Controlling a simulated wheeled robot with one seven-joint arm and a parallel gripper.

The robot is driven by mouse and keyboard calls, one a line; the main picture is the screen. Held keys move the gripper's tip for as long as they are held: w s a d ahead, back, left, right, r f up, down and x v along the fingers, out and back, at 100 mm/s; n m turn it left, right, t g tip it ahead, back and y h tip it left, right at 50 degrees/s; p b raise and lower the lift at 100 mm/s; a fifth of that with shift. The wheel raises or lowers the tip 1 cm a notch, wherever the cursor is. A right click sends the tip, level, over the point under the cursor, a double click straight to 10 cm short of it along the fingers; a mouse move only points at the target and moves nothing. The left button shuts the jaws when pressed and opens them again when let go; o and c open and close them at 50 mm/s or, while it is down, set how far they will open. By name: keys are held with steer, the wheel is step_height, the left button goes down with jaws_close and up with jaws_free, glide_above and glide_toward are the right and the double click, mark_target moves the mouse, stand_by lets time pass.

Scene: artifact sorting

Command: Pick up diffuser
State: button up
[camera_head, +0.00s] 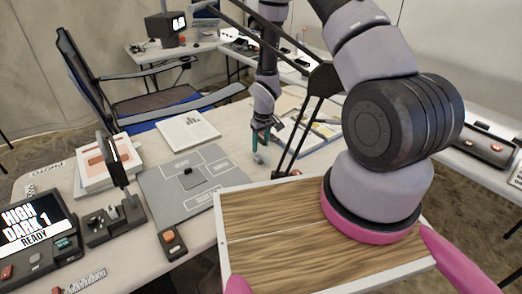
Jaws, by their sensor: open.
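My gripper (261,148) hangs over the far middle of the table (228,120), pointing down. It is open and small in view, with teal on its fingers. I cannot make out anything between the fingers. I cannot tell for certain which thing is the diffuser. A grey board with labelled white outlines (215,193) lies to the left of the gripper, with a small dark square (188,171) on it. A flat tray with papers or light panels (322,130) lies to the right of the gripper, partly hidden by dark rods.
Thin dark jointed rods (310,105) stand close right of my gripper. A screen (36,222), a small stand (117,165), a button box (171,242) and books (105,166) crowd the left. A folding chair (135,100) stands behind.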

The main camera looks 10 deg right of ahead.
steer(key=shift+f, duration=0.5)
jaws_close()
